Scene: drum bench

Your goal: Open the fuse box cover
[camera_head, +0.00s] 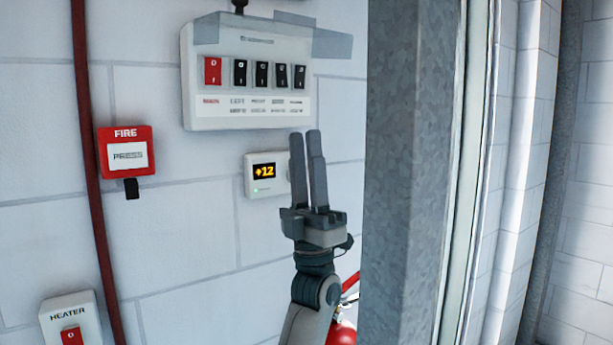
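The fuse box (190,85) is a white panel on the wall at upper centre-left. It has one red switch and several black switches in a row, with small labels below. Translucent grey strips (318,38) lie across its top edge and stick out past its right side. I cannot tell whether these are the cover, or whether a clear cover lies over the switches.
A small display reading +12 (264,171) is on the wall left of my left gripper. A red fire call box (126,150), a dark red pipe (88,130) and a heater switch (70,318) are further left. A grey metal post (405,170) stands close on the right.

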